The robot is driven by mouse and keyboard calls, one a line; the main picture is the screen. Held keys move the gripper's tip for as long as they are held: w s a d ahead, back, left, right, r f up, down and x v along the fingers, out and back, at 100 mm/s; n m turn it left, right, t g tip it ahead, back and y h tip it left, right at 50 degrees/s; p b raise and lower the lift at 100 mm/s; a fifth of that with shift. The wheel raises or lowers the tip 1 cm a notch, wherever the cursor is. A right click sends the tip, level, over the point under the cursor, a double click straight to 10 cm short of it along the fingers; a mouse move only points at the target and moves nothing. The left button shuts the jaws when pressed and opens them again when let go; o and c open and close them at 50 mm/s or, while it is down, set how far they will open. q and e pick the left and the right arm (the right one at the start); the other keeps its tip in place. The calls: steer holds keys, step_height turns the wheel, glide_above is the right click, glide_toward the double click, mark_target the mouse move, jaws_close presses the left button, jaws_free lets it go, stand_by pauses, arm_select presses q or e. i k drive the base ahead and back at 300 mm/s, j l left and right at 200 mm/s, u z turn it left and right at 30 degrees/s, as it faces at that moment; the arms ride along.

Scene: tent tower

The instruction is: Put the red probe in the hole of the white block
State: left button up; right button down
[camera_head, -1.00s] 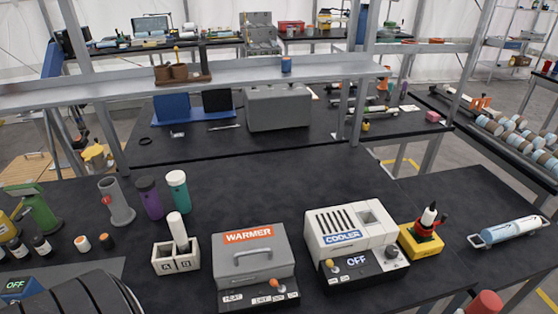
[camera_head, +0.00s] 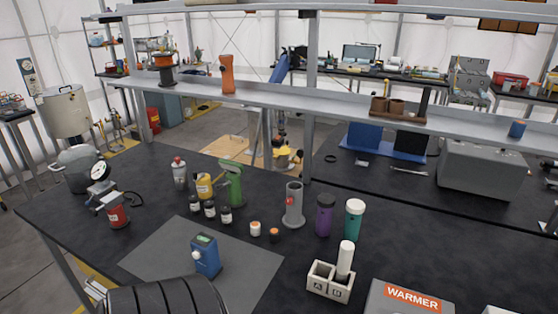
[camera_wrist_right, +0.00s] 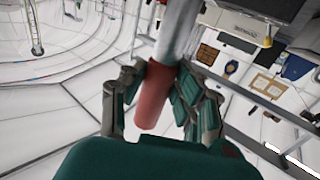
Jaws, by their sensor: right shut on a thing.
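A small white block (camera_head: 318,286) marked A and B stands on the dark bench at the bottom of the head view. A white cylinder (camera_head: 346,258) stands upright in its B side. The A side shows an open hole. In the right wrist view my right gripper (camera_wrist_right: 160,95) is shut on the red handle of the probe (camera_wrist_right: 153,98). A grey metal shaft runs up from the handle out of the picture. My right gripper is outside the head view, so its place relative to the block cannot be told. My left gripper is not in view.
A purple bottle (camera_head: 324,216), a teal bottle (camera_head: 354,220) and a grey holder (camera_head: 293,206) stand behind the block. The warmer (camera_head: 408,298) is close on its right. A blue device (camera_head: 205,256) sits on a grey mat (camera_head: 155,250). A metal shelf (camera_head: 330,108) crosses behind.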

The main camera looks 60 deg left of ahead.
mark_target(322, 281)
steer(key=k+j+u, duration=0.15)
steer(key=j+u, duration=0.15)
steer(key=j, duration=0.2)
steer(key=k+j+u, duration=0.1)
steer(key=j+u, duration=0.2)
steer(key=j, duration=0.2)
steer(key=j+u, duration=0.35)
steer(key=j, duration=0.75)
steer(key=k+j, duration=0.1)
steer(key=j, duration=0.45)
